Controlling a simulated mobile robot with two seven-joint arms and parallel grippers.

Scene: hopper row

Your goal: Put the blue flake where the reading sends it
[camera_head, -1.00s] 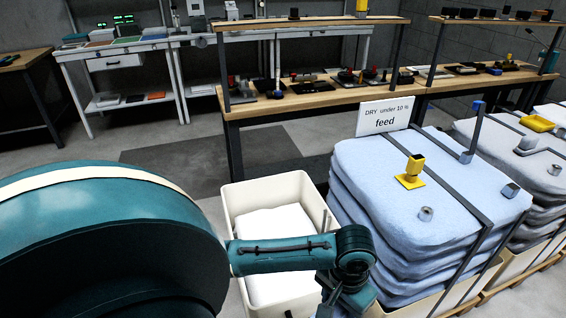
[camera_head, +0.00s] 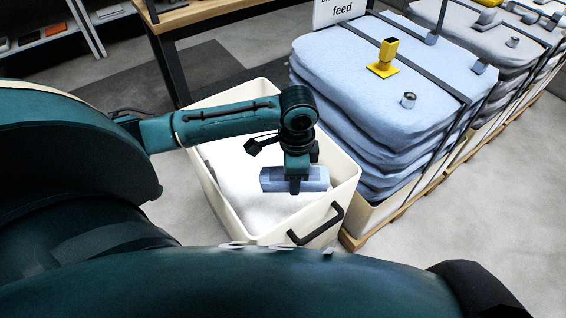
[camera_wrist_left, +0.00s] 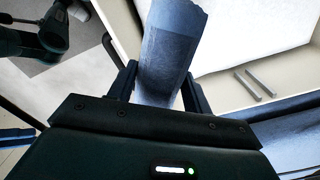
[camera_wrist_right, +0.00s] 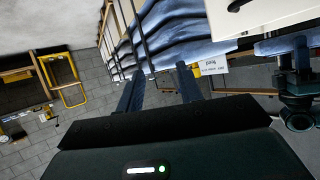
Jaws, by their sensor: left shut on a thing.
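The blue flake (camera_head: 316,180) is a flat, pale blue piece held over the inside of a cream bin (camera_head: 351,176) with white contents. My left gripper (camera_head: 295,184) is shut on it. The left wrist view shows the flake (camera_wrist_left: 172,50) between my two left fingers (camera_wrist_left: 162,90); I cannot tell whether it touches the white contents. A sign (camera_head: 341,12) reading "feed", its top cut off, stands behind the pale blue stack (camera_head: 340,52) right of the bin. My right gripper (camera_wrist_right: 160,92) shows only in its wrist view, fingers apart and empty. No reading display is legible.
A yellow bracket (camera_head: 384,60) and small metal fittings stand on the strapped blue stack. Grey stacks (camera_head: 470,38) continue to the right. The bin's dark handle (camera_head: 318,225) faces me. A wooden bench (camera_head: 190,14) is behind. Bare floor lies at right.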

